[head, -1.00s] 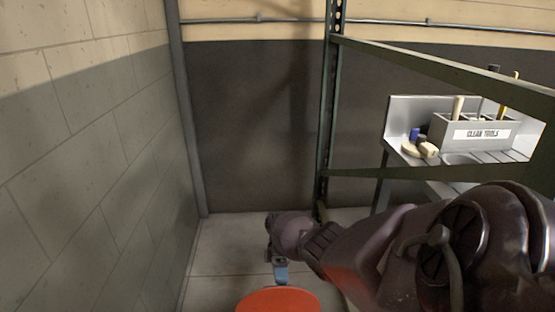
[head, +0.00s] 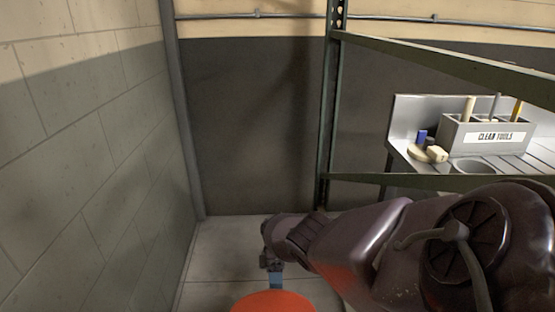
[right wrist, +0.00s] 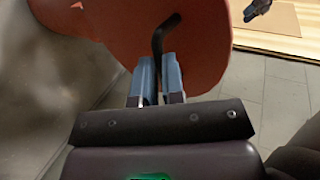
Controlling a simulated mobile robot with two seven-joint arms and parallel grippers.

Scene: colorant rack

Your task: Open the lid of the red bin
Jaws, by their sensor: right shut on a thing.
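The round red lid (head: 272,303) of the bin shows at the bottom edge of the head view, cut off by the frame. In the right wrist view the red lid (right wrist: 205,45) fills the top middle, with a dark curved handle (right wrist: 158,40) on it. My right gripper (head: 275,281) is at the lid's far edge in the head view. Its blue fingers (right wrist: 159,75) are shut on the dark handle in the right wrist view. The bin's body is not visible, and I cannot tell whether the lid is apart from it.
A block wall (head: 90,150) runs close along the left. A green metal rack frame (head: 328,110) stands behind my right arm. A metal sink (head: 400,120) with a tool holder (head: 462,137) is at right. Bare floor (head: 225,250) lies near the left wall.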

